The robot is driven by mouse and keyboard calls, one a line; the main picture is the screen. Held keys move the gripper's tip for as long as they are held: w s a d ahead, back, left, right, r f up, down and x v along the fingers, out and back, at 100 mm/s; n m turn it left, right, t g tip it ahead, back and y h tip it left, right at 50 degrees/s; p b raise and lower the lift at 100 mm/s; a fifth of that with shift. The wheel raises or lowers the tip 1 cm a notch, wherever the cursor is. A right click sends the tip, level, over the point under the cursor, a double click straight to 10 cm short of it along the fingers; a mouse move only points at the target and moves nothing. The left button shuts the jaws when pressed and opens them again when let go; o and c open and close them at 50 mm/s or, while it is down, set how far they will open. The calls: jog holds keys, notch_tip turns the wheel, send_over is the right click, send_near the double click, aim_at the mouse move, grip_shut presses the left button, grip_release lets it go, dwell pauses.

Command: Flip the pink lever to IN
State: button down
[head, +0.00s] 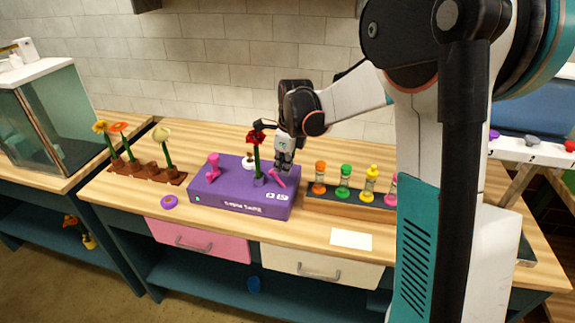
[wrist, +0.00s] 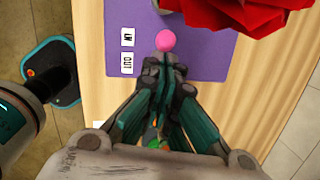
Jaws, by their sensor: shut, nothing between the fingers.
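The purple box (head: 225,197) stands on the wooden counter. Its pink lever (head: 277,177) is at the right end of its top and leans left in the head view. In the wrist view the lever's round pink knob (wrist: 166,40) is about level with the IN label (wrist: 127,37); the OUT label (wrist: 127,64) is nearer my wrist. The lever's shaft is hidden there by my fingers. My gripper (head: 284,167) is shut and empty, pointing down just above the lever. In the wrist view my fingertips (wrist: 166,60) are right beside the knob; contact cannot be told.
A red rose (head: 256,138) stands upright on the box, close left of my gripper. A pink knobbed piece (head: 212,167) is at the box's left end. A rack (head: 325,204) of colored bottles stands to the right.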

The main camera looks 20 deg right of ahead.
jog(key=shift+r+p, duration=0.55)
jog(key=shift+r, duration=0.25)
jog(key=shift+d, duration=0.1)
